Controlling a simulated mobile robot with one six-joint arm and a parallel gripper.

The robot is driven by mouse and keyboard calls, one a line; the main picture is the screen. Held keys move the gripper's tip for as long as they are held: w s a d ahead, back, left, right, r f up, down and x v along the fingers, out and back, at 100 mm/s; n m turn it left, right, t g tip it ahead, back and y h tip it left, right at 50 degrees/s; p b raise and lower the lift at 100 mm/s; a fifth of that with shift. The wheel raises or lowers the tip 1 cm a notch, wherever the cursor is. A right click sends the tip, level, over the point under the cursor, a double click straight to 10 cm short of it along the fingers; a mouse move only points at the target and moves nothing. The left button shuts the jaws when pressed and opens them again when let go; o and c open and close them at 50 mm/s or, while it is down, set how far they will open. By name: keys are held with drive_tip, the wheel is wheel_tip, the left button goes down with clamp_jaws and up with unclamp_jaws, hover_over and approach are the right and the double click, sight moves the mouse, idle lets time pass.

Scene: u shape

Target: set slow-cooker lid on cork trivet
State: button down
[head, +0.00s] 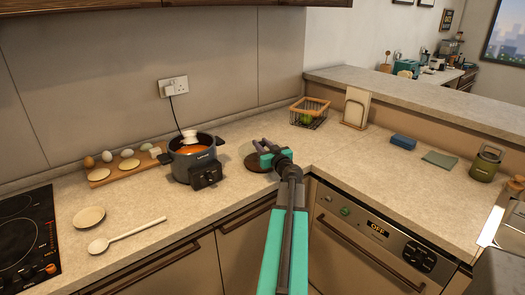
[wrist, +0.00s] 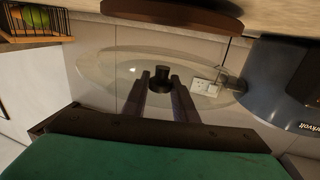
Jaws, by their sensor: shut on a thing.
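My gripper (wrist: 161,92) is shut on the dark knob (wrist: 160,75) of the clear glass slow-cooker lid (wrist: 97,66). The lid looks tilted in the wrist view, which is upside down. The round brown cork trivet (wrist: 172,14) lies on the counter beyond the lid, with a narrow gap between them in the picture. In the head view the trivet (head: 255,163) is partly hidden by my gripper (head: 264,156), and the glass lid is hard to make out. The dark slow cooker (head: 197,161) stands open to the left with orange food inside.
A wire basket with green fruit (head: 309,112) stands behind the trivet, also at upper left in the wrist view (wrist: 36,22). The right counter has a blue block (head: 403,141) and green canister (head: 486,164).

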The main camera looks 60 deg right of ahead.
drive_tip(key=shift+f, duration=0.15)
drive_tip(key=shift+f+p, duration=0.6)
drive_tip(key=shift+f, duration=1)
drive_tip(key=shift+f+b, duration=0.15)
drive_tip(key=shift+b, duration=0.15)
drive_tip(key=c, duration=1.4)
unclamp_jaws()
drive_tip(key=shift+c, duration=0.2)
drive_tip(key=shift+s+r+p, duration=0.1)
drive_tip(key=shift+r+p, duration=0.1)
drive_tip(key=shift+p, duration=0.15)
drive_tip(key=shift+b+v, duration=1.9)
drive_tip(key=shift+v, duration=4)
